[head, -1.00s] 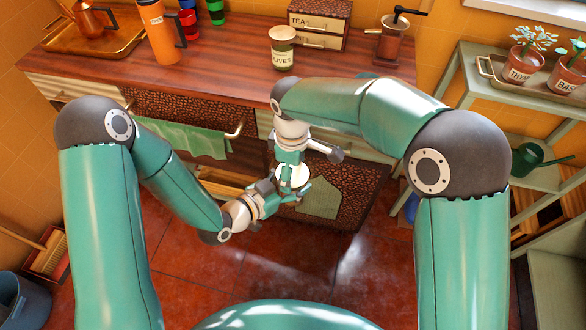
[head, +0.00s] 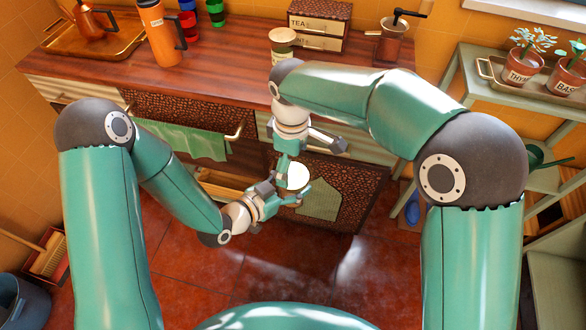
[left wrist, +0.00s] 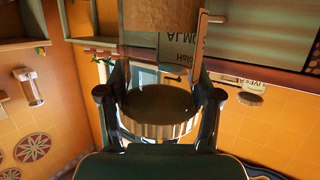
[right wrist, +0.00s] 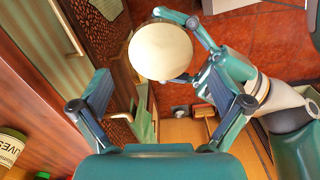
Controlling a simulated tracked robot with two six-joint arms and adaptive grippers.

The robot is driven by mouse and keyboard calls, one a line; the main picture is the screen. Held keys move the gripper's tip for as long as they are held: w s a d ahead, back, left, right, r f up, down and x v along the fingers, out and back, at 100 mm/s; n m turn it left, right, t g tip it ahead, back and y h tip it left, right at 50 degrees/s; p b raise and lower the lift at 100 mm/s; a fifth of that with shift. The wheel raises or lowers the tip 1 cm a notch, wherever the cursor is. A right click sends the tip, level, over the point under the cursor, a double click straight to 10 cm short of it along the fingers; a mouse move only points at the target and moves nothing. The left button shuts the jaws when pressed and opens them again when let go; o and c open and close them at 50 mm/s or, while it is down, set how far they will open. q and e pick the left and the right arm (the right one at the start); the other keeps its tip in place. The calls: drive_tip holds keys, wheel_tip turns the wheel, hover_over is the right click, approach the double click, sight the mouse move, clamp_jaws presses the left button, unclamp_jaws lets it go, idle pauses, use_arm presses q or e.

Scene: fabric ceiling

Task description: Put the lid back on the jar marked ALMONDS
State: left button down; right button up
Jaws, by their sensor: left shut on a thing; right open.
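A pale round lid (head: 298,174) is held in my left gripper (head: 285,194), in front of the cabinet and below the counter top. In the left wrist view the lid (left wrist: 158,108) shows a dark underside and a pale ribbed rim between the shut fingers. In the right wrist view its cream face (right wrist: 160,51) points at my right gripper (right wrist: 160,90), which is open and empty. The right gripper is close to the lid, with no clear contact.
An OLIVES jar (head: 282,44) stands on the counter (head: 225,62), partly covered by my right arm. A tea box (head: 318,25), a grinder (head: 388,42) and an orange flask (head: 160,35) stand there too. A green cloth (head: 185,138) hangs on the cabinet; a plant shelf is at right.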

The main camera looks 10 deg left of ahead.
wheel_tip(320, 180, up, 8)
drive_tip(key=shift+f, duration=0.1)
idle(0.6)
